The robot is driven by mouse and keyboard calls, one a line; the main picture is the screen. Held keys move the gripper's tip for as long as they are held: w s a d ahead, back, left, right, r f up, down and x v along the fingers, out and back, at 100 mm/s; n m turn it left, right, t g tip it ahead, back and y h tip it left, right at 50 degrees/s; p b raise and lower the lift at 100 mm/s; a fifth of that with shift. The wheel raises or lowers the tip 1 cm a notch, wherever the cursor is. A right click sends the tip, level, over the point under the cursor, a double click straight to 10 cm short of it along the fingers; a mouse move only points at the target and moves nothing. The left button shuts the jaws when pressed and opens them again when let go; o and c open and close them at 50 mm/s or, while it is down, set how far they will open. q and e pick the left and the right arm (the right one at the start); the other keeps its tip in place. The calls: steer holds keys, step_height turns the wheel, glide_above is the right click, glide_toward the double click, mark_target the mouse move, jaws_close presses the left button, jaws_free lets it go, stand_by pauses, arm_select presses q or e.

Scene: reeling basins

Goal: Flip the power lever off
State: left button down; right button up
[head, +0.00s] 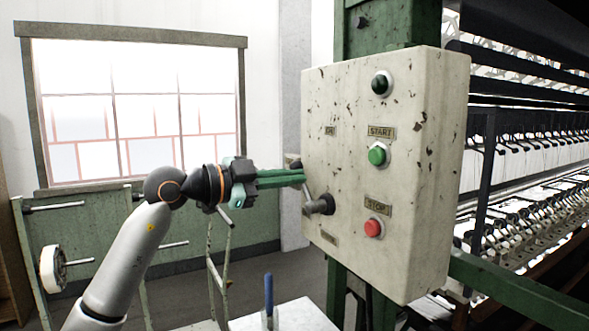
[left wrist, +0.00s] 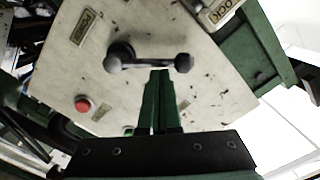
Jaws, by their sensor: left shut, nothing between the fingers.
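The power lever (head: 320,206) sits on the left part of a cream control box (head: 424,150). Its dark hub is low, and its thin arm rises to a round knob (head: 292,160). My left gripper (head: 303,177) is shut and empty, its green fingers pointing right, with the tips beside the lever arm just below the knob. In the left wrist view, the fingertips (left wrist: 160,73) lie next to the lever arm (left wrist: 150,61), between hub and knob. I cannot tell whether they touch. My right gripper is not in view.
The box carries a dark green lamp (head: 381,83), a green START button (head: 377,154) and a red STOP button (head: 373,228). A green post (head: 385,25) stands behind it. Reeling machinery (head: 530,150) fills the right. A blue-handled tool (head: 268,293) stands by a white surface below.

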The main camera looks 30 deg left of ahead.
arm_select(q)
steer(key=shift+n, duration=0.5)
steer(key=f, duration=0.1)
steer(key=w+a+f+p, duration=0.1)
steer(key=a+f+p, duration=0.1)
steer(key=shift+w+a+f, duration=0.2)
steer(key=shift+w+a, duration=0.05)
steer(key=shift+f, duration=0.15)
stand_by(0.5)
steer(key=b+v, duration=0.6)
steer(key=v, duration=0.6)
steer(key=shift+s, duration=0.25)
